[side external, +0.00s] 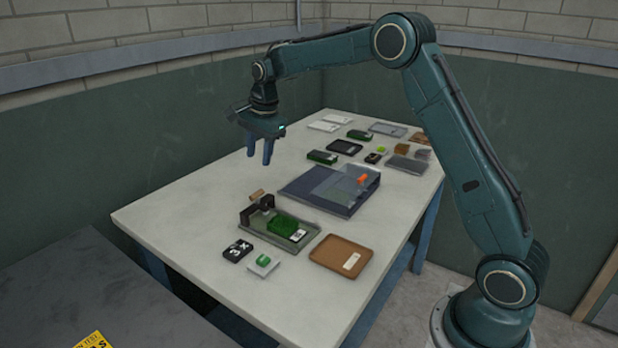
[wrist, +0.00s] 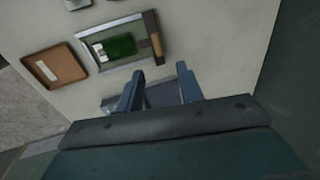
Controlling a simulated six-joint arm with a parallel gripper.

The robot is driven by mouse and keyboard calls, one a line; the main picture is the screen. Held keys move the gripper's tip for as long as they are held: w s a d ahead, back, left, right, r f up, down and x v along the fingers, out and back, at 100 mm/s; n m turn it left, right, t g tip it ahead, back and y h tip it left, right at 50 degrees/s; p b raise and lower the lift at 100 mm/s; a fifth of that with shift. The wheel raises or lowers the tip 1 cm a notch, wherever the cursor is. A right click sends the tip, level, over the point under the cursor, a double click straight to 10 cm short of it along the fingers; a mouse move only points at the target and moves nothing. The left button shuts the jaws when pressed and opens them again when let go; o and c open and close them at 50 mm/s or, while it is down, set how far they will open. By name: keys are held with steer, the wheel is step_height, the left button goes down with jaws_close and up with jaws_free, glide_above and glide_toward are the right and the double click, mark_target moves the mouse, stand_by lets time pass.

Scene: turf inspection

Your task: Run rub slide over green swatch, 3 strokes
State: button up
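The green swatch (side external: 283,225), a turf-like patch with a white label beside it, lies in a grey tray (side external: 306,242) near the front of the table. At the tray's far left end stands a dark bracket (side external: 247,216) with a tan block (side external: 257,195), which may be the rub slide. In the wrist view the swatch (wrist: 119,46) and tan block (wrist: 156,44) lie beyond my fingertips. My gripper (side external: 260,160) hangs above the table's left side, apart from the tray. Its fingers (wrist: 160,82) are spread with nothing between them.
A black 3X card (side external: 237,250) and a white block with a green top (side external: 263,264) lie in front of the tray. A brown tray (side external: 325,257) is to the right. A dark blue case (side external: 310,195) with an orange piece (side external: 362,180) lies behind. Several small items fill the back.

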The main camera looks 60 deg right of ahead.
steer(key=shift+s+r, duration=0.25)
steer(key=shift+r, duration=1.05)
steer(key=shift+s+r, duration=0.1)
steer(key=s+a+r+n+t, duration=0.1)
steer(key=s+a+r+n, duration=0.3)
steer(key=s, duration=0.5)
steer(key=s+a+r+n+t, duration=0.1)
steer(key=s+a+r+n, duration=0.1)
steer(key=s+r+n, duration=0.55)
steer(key=s+a+f+n, duration=0.1)
steer(key=s+f+n, duration=0.2)
steer(key=s, duration=0.7)
steer(key=s+a+f+n+t, duration=0.1)
steer(key=s+f+n, duration=0.2)
steer(key=s, duration=0.8)
steer(key=shift+s+a+f, duration=0.25)
steer(key=shift+s+f, duration=0.05)
steer(key=shift+f, duration=0.15)
